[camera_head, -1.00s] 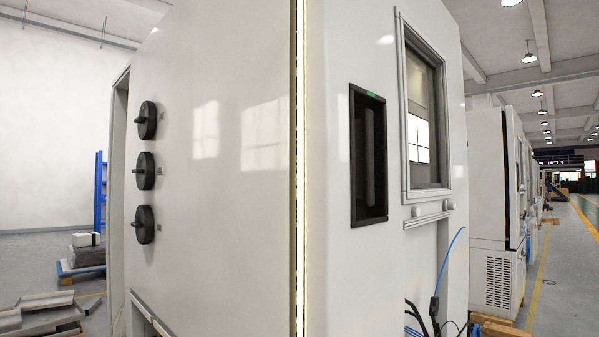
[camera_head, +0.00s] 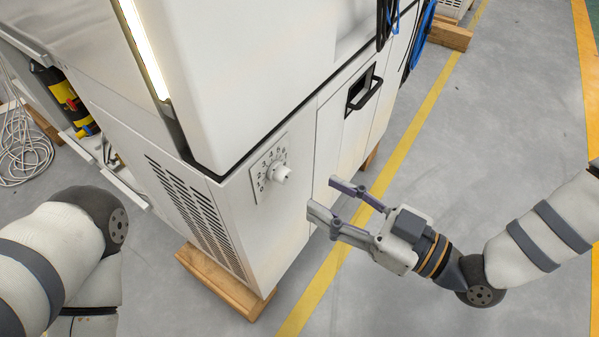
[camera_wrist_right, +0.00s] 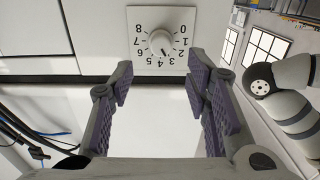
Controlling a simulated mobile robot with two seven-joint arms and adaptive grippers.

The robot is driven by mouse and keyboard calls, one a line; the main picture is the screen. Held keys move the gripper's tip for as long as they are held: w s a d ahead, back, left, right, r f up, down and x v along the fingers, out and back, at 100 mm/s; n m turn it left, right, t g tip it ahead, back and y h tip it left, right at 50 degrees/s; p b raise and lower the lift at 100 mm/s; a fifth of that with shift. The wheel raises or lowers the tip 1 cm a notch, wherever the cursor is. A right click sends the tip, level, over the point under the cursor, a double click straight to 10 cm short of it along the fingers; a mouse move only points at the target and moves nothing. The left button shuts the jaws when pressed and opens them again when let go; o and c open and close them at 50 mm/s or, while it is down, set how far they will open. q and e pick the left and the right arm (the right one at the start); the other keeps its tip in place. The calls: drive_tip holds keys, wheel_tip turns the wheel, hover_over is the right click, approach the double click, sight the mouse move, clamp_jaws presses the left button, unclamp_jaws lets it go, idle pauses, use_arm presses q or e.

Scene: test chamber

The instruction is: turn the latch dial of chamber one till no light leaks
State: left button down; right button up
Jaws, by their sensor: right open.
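A white latch dial (camera_head: 281,173) sits on a small plate with numbers (camera_head: 262,178), low on the chamber's front near the corner. In the right wrist view the dial (camera_wrist_right: 160,42) and its plate appear upside down, with numbers from 0 to 8. I cannot tell its setting for certain. A bright strip of light (camera_head: 143,45) shows along the chamber's upper corner edge. My right gripper (camera_head: 340,198) is open and empty, to the right of the dial and apart from it. In the wrist view the dial lies ahead, between the fingers' directions. My left gripper is out of view.
The white chamber (camera_head: 235,75) stands on wooden blocks (camera_head: 218,283). A black recessed handle (camera_head: 362,90) is on its front, right of the dial. Blue cables (camera_head: 420,35) hang farther along. The floor (camera_head: 480,130) beside my right arm is clear, with a yellow line.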

sight(288, 178)
drive_tip(key=x, duration=0.8)
drive_tip(key=shift+s+f+b, duration=0.1)
drive_tip(key=shift+b, duration=0.2)
